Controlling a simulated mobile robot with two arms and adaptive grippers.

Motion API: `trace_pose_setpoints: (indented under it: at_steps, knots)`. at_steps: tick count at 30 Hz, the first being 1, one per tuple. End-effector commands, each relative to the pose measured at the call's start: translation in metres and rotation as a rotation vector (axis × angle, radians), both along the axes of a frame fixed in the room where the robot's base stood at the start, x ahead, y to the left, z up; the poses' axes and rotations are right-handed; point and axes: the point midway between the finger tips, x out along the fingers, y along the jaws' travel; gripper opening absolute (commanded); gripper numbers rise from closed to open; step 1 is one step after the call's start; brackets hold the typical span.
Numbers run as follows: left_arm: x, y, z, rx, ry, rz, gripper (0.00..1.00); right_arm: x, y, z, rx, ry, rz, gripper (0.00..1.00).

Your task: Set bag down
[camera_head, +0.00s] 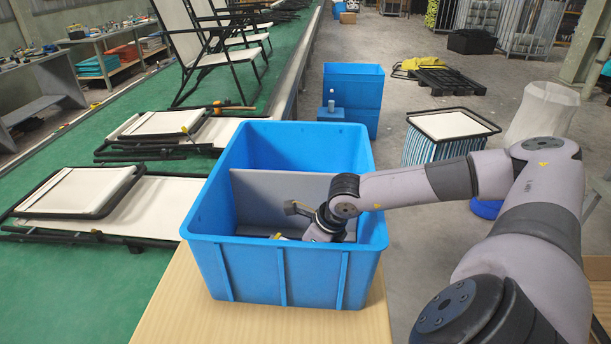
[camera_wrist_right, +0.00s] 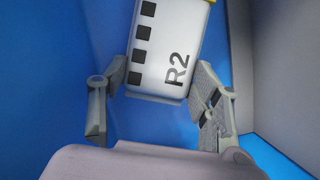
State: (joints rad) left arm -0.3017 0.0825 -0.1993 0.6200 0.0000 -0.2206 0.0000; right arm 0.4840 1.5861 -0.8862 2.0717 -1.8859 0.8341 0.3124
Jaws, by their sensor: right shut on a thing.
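The bag (camera_wrist_right: 165,50) is a white, flat-looking piece marked R2, with several black squares and a yellow edge at its top in the right wrist view. My right gripper (camera_wrist_right: 158,78) is shut on it, with a finger at each side. In the head view my right arm reaches into the near compartment of the blue bin (camera_head: 268,285), in front of the grey divider (camera_head: 270,200). There the bag is mostly hidden by the bin wall and my wrist. I cannot tell whether it touches the bin floor. My left gripper is not in view.
The bin stands on a light wooden table (camera_head: 180,310). Its far compartment (camera_head: 310,150) looks empty. Folded loungers (camera_head: 150,205) lie on the green bench to the left. A taller blue bin (camera_head: 352,95) and a striped box (camera_head: 430,140) stand behind.

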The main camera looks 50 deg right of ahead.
Motion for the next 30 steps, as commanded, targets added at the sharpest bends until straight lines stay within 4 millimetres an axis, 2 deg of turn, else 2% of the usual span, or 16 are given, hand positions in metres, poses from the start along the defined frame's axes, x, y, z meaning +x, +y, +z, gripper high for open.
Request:
trace_pose_setpoints:
  at_steps: [9,22,23,30]
  knots:
    - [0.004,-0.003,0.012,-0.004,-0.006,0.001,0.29,-0.001,0.001,-0.04,0.002,0.003,0.0,0.3]
    - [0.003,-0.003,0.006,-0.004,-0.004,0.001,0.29,0.0,0.0,-0.048,-0.001,0.001,0.001,0.3]
    - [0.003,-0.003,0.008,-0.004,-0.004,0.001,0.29,-0.001,0.0,-0.047,-0.001,0.001,0.001,0.6]
    - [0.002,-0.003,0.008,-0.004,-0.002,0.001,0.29,-0.001,0.0,-0.046,0.0,0.001,0.0,0.76]
